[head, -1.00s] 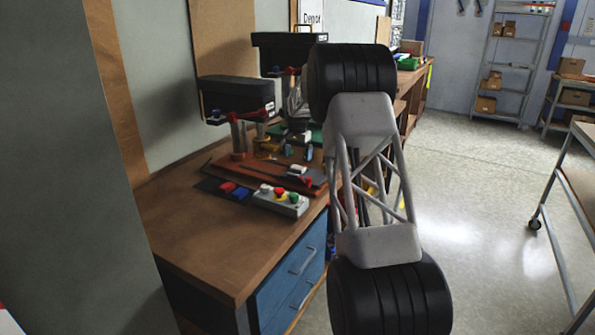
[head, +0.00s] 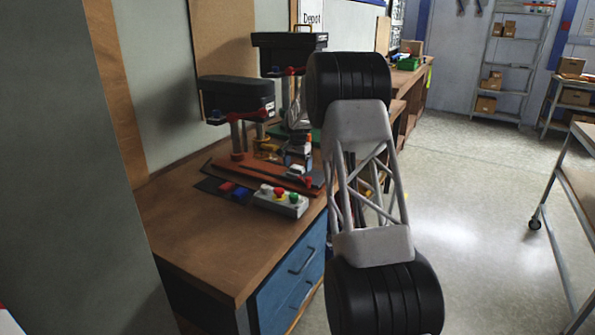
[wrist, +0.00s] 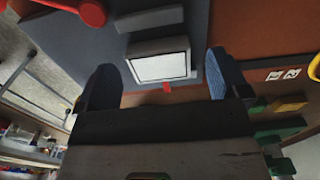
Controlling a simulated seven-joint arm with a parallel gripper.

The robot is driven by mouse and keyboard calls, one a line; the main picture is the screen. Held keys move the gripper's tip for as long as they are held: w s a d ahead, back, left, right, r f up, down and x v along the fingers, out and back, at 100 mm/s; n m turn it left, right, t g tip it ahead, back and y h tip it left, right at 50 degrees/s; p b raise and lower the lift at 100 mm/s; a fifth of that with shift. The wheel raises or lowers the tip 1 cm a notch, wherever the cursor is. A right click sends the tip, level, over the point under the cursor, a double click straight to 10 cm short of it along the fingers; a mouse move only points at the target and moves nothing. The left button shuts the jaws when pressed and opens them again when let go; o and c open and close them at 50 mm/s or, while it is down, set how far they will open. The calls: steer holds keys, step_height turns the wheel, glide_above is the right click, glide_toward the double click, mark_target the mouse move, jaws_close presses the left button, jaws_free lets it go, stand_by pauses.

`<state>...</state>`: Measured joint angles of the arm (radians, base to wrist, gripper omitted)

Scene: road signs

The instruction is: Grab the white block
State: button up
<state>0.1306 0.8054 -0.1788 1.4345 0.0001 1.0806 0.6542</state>
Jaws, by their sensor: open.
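The white block (wrist: 160,66) shows its pale, bright face in the wrist view, with grey sides around it. It lies on a dark grey surface between my fingers, nearer the far side of the gap. My gripper (wrist: 165,80) is open, one dark finger left of the block and one bluish finger right of it. There is a visible gap on both sides, and the block is not held. In the head view my gripper (head: 298,162) is low over the dark mat on the workbench (head: 195,232). The block is mostly hidden by it there.
A grey button box (head: 280,204) with coloured buttons stands in front of the mat. Small red (head: 227,187) and blue (head: 240,194) pieces lie left of it. Black-topped drill presses (head: 237,95) stand behind. The bench's front left is clear.

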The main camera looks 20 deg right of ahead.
steer(key=shift+f, duration=0.5)
steer(key=c, duration=1.1)
